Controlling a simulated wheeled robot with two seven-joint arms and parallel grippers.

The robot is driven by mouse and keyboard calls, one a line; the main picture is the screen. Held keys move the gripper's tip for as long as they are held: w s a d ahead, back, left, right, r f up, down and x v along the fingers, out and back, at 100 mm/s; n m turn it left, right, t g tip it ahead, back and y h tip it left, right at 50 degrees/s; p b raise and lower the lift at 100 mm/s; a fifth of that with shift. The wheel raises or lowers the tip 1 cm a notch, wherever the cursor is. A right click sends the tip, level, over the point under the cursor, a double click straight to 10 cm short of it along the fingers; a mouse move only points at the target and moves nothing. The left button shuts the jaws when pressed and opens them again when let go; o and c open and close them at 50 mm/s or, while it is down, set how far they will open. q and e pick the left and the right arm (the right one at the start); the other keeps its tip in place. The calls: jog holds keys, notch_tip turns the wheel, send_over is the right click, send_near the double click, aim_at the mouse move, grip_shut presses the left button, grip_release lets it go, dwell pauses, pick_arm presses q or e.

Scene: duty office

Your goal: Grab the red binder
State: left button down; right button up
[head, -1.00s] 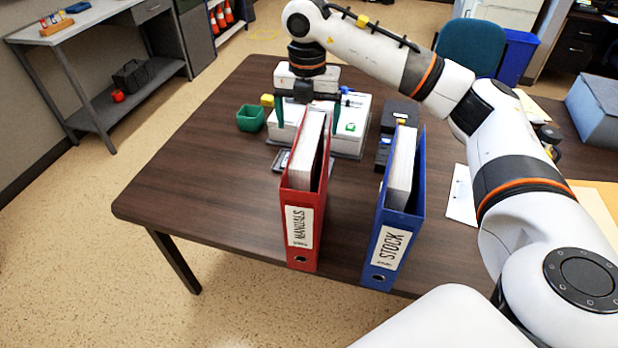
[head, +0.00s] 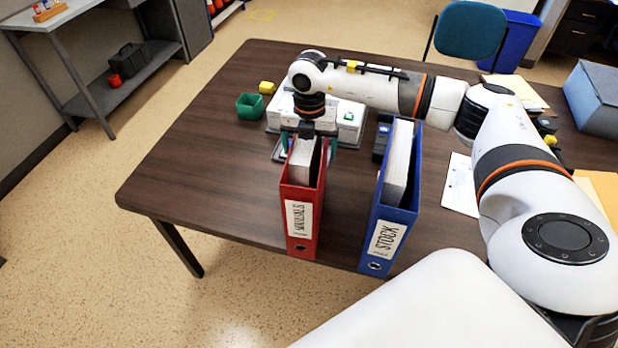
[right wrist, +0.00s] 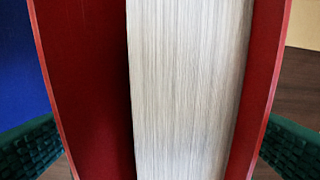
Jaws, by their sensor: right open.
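The red binder (head: 302,220), labelled MANUALS, stands upright near the front edge of the table. My right gripper (head: 311,145) is above its far top part, fingers pointing down and open, one on each side of the binder. In the right wrist view, the binder's red covers and white page block (right wrist: 190,90) fill the middle. The green finger pads show at the lower left and lower right, outside the covers. Whether either pad touches a cover is not clear. My left gripper is not in view.
A blue binder (head: 388,215), labelled STOCK, stands upright just right of the red one on the brown table (head: 190,185). The table's left part is clear.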

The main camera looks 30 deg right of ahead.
jog(key=shift+f, duration=0.75)
jog(key=c, duration=2)
jog(key=shift+w+r, duration=0.15)
